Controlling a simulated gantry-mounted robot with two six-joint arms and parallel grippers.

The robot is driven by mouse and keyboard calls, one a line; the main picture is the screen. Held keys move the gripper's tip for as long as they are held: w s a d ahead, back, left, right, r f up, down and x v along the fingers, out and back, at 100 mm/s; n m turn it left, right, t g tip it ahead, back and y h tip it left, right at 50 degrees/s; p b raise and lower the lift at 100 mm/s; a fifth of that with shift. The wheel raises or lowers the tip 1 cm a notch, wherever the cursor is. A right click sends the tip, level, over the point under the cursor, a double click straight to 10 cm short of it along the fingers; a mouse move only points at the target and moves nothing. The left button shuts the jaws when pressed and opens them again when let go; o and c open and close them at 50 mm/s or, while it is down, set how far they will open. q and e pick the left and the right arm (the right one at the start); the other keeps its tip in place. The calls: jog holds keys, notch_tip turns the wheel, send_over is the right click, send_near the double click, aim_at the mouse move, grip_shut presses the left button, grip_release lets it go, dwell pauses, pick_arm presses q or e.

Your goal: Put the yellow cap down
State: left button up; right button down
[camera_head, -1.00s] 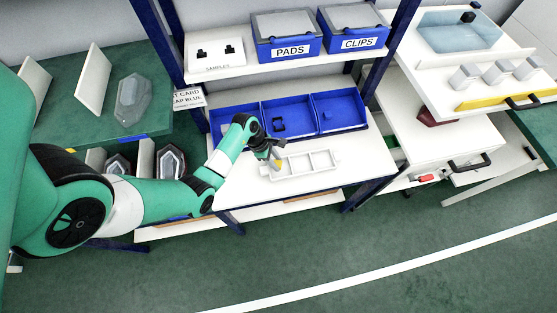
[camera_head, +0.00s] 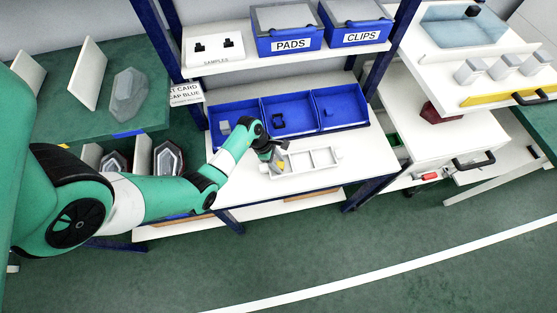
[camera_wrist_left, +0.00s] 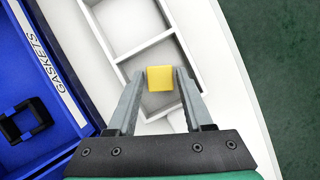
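The yellow cap (camera_head: 281,165) is a small block between the fingertips of my left gripper (camera_head: 277,157). In the left wrist view the cap (camera_wrist_left: 160,78) sits between the two grey fingertips (camera_wrist_left: 160,76), which look closed on its sides. The cap is over the white divided tray (camera_head: 318,171), above the end compartments nearest the gripper. The tray (camera_wrist_left: 172,48) also shows in the left wrist view. I cannot tell how high the cap is above the tray floor. My right gripper is not in view.
Blue bins (camera_head: 337,122) stand behind the tray; the middle one holds a black square frame (camera_head: 279,121). A bin labelled GASKETS (camera_wrist_left: 62,85) is close to the left of the gripper. The white bench (camera_head: 365,160) is free right of the tray.

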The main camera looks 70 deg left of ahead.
pick_arm(q)
jog(key=shift+r, duration=0.35)
jog(key=p+v, duration=0.4)
jog(key=v, duration=0.7)
jog(key=shift+s+r+p, duration=0.2)
jog(key=shift+r+p, duration=0.05)
jog(key=shift+p, duration=0.15)
jog(key=shift+a, duration=0.1)
